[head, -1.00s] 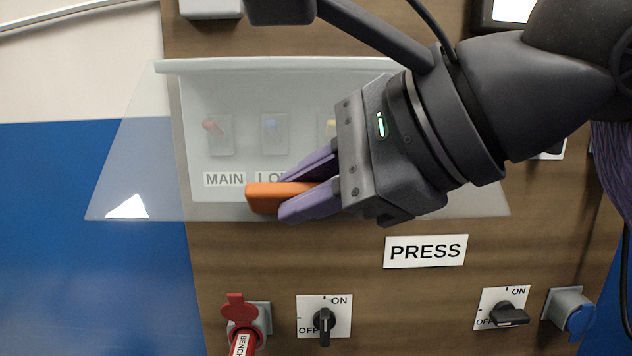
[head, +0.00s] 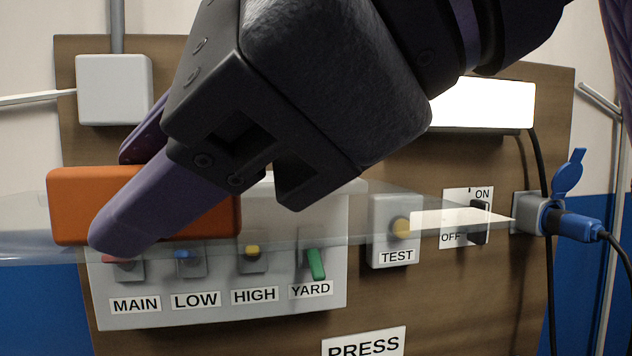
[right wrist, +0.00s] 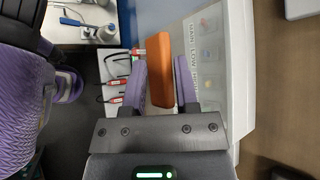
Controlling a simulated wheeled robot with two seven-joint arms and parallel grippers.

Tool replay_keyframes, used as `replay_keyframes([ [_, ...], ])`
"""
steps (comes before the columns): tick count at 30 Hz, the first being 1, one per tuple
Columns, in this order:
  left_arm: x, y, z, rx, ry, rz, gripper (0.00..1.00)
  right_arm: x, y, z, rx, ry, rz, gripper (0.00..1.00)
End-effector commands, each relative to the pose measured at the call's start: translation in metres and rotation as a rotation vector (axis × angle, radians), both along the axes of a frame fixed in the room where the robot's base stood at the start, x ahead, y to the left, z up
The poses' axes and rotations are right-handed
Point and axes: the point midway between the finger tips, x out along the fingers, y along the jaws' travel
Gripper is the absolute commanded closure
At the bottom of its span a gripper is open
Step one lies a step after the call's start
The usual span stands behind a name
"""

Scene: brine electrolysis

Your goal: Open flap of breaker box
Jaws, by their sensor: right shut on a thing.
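The breaker box (head: 215,318) is a pale panel with switches over the labels MAIN, LOW, HIGH and YARD. Its clear flap (head: 350,222) stands out from the box, seen nearly edge-on and raised above the labels. The flap's orange handle (head: 75,200) is at the left in the head view. My right gripper (head: 120,195) is shut on this handle, and its body hides the top of the box. In the right wrist view the orange handle (right wrist: 160,70) is between the purple fingers (right wrist: 160,85). My left gripper is not in view.
To the right are a TEST button box (head: 393,225), an ON/OFF switch (head: 478,220) and a blue plug (head: 575,225) in its socket. A PRESS label (head: 365,343) is below. A grey box (head: 114,90) is at the upper left.

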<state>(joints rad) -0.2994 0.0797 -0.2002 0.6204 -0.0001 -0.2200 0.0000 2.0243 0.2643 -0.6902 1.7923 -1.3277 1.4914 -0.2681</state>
Motion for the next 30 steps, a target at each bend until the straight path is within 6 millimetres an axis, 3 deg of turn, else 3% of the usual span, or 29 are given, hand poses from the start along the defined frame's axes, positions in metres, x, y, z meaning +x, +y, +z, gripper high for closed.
replay_keyframes([
  [6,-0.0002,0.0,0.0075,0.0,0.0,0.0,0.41,0.0026,-0.0001,0.0104,0.003,-0.003,-0.008,1.0],
  [21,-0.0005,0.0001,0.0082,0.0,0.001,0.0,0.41,0.0033,-0.0002,0.011,0.0,-0.003,-0.009,1.0],
  [22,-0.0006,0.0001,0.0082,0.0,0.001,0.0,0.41,0.0033,-0.0002,0.011,0.0,-0.002,-0.009,0.58],
  [23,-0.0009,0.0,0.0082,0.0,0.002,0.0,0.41,0.0033,-0.0002,0.0109,0.0,-0.002,-0.009,0.51],
  [24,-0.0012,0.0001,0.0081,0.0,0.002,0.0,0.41,0.0031,-0.0002,0.0109,0.0,-0.002,-0.009,0.47],
  [30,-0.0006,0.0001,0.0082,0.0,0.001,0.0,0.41,0.0029,-0.0001,0.0109,0.0,-0.001,-0.008,0.47],
])
